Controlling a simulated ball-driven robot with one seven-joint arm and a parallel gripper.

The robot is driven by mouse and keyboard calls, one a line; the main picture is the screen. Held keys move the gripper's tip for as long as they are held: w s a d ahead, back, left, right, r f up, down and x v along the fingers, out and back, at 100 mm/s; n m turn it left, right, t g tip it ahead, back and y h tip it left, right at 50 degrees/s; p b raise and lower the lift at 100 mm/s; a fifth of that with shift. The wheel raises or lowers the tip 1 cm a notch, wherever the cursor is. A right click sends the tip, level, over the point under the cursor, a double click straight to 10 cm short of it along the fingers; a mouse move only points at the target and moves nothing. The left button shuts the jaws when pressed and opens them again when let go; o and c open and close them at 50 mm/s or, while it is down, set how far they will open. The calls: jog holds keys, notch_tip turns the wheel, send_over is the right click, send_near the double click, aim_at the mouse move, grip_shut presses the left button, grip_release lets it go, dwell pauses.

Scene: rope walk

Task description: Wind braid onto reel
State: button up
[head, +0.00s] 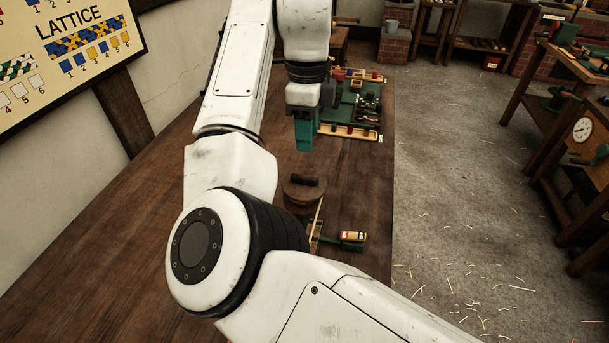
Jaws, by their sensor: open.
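My gripper (304,133), with teal fingers, hangs pointing down above the wooden bench. I see its fingers edge-on, and nothing shows between them. Below it, a round brown wooden piece with a dark handle (304,190) stands on the bench; it may be the reel. My arm hides part of this area. My gripper is apart from all of these.
A green board with wooden rails and several small parts (350,105) lies at the bench's far end. The bench (150,230) is bare on the left. A lattice chart (65,55) hangs on the left wall. Shelves with a dial (582,130) stand right, across a straw-littered floor (470,230).

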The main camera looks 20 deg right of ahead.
aim_at(304, 176)
jog(key=f, duration=1)
jog(key=shift+a+f+p, duration=0.25)
jog(key=shift+p, duration=0.05)
grip_shut()
